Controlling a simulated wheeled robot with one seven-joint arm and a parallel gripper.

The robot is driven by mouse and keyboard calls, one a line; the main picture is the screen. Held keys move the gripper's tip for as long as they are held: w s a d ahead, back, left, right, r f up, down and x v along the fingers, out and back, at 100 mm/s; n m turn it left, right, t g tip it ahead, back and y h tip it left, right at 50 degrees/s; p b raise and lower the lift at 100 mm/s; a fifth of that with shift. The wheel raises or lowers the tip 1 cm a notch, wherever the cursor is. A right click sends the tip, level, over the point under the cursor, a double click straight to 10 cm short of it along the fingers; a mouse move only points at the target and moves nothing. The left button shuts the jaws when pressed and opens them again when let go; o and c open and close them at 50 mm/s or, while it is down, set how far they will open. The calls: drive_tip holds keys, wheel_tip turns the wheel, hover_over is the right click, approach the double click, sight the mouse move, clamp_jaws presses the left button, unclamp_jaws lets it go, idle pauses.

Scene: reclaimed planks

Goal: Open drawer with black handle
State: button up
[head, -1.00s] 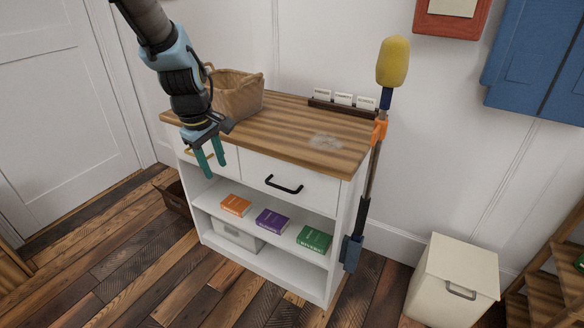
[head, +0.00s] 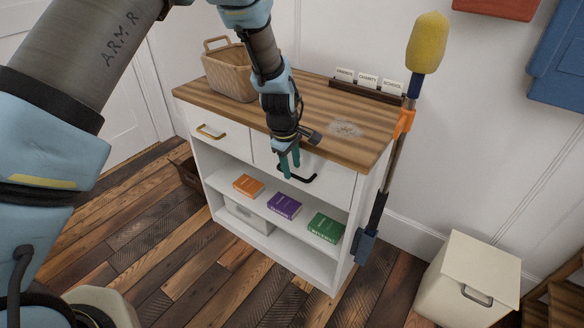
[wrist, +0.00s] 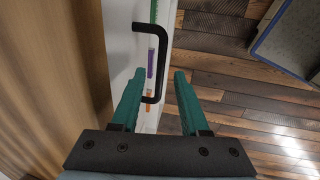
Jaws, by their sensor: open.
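The white drawer with the black handle (head: 309,178) is the right one of two under the wooden top, and its front (head: 335,184) looks shut. My gripper (head: 290,164) hangs in front of that drawer, near the left end of the handle, and partly hides it. In the wrist view my gripper (wrist: 154,84) is open, with its two green fingers apart. The black handle (wrist: 160,60) stands out from the drawer front, and its near end lies between the fingertips. I cannot tell whether they touch it.
The left drawer has a yellow handle (head: 210,131). A wicker basket (head: 229,72) and a card rack (head: 366,88) stand on the top (head: 305,95). A yellow-headed duster (head: 427,42) leans at the right side. Books lie on the shelf. A cream bin (head: 468,280) stands on the floor.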

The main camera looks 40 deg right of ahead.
drive_tip(key=shift+d+f, duration=0.1)
drive_tip(key=shift+f, duration=0.65)
drive_tip(key=shift+c, duration=0.3)
clamp_jaws()
idle(0.6)
